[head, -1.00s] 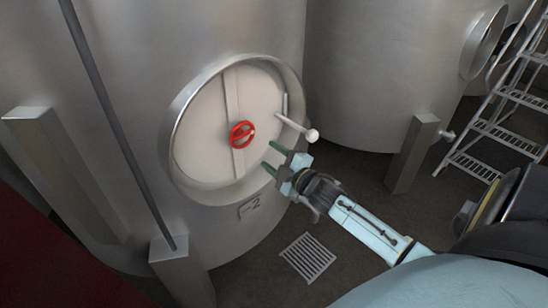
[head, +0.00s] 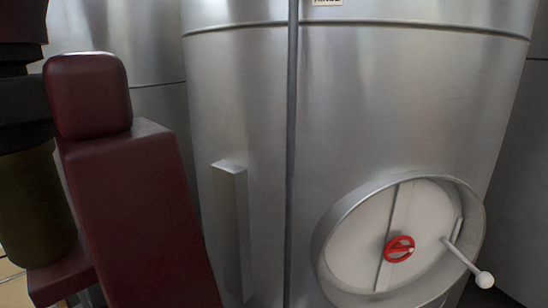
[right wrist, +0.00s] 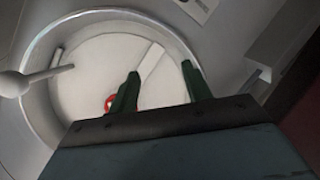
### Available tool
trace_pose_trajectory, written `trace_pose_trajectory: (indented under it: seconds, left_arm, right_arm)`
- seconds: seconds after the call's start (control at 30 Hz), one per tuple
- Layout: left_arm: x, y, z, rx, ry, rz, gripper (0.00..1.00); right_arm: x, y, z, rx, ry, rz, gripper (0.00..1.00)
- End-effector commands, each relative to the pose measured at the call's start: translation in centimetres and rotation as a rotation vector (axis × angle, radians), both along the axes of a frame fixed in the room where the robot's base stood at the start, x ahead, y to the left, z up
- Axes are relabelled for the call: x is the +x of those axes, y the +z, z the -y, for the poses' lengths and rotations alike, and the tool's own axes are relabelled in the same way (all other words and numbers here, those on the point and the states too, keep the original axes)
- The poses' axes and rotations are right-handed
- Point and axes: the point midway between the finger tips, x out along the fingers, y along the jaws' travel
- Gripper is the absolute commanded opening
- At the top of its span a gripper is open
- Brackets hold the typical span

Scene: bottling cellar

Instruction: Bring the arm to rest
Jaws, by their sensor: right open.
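My right gripper (right wrist: 160,72) shows in the right wrist view, with its two green fingers apart and nothing between them. Beyond the fingers is the round tank door (right wrist: 88,62), pale inside a metal rim. The red handwheel (right wrist: 109,103) is partly hidden behind one finger. In the head view the same door (head: 360,240) is at the lower right, with its red handwheel (head: 399,249) in the middle and a white ball-ended lever (head: 462,262) at its right. The door sits closed in its rim. Neither gripper shows in the head view.
A large steel tank (head: 400,110) fills the middle and right of the head view. A dark vertical pipe (head: 292,150) runs in front of it.

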Motion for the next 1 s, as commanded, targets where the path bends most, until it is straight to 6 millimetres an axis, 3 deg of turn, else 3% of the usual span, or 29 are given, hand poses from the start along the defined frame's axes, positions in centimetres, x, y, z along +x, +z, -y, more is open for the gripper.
trace_pose_trajectory:
  seconds: [0.03, 0.2, 0.37, 0.5, 0.6, 0.73, 0.83, 1.0]
  left_arm:
    - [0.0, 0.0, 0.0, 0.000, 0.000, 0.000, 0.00]
    - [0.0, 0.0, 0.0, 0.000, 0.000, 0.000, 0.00]
    - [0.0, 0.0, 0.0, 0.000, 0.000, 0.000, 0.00]
    - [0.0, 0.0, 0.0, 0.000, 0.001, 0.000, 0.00]
    - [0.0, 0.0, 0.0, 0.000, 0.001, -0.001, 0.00]
    - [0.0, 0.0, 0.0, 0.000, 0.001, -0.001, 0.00]
    - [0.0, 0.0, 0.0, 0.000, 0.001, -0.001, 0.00]
    - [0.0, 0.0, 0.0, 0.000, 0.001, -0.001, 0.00]
  right_arm:
    - [-1.9, -3.8, -0.5, 0.050, -0.032, -0.081, 0.49]
    - [-9.3, -14.4, -2.8, 0.195, -0.137, -0.336, 0.49]
    - [-18.1, -22.4, -6.0, 0.307, -0.239, -0.572, 0.49]
    - [-26.9, -27.6, -9.4, 0.384, -0.332, -0.776, 0.49]
    - [-32.6, -29.9, -11.6, 0.424, -0.392, -0.902, 0.49]
    - [-38.3, -31.4, -13.7, 0.452, -0.449, -1.022, 0.49]
    - [-40.7, -31.8, -14.6, 0.461, -0.474, -1.073, 0.49]
    - [-41.8, -32.0, -15.0, 0.467, -0.486, -1.097, 0.49]
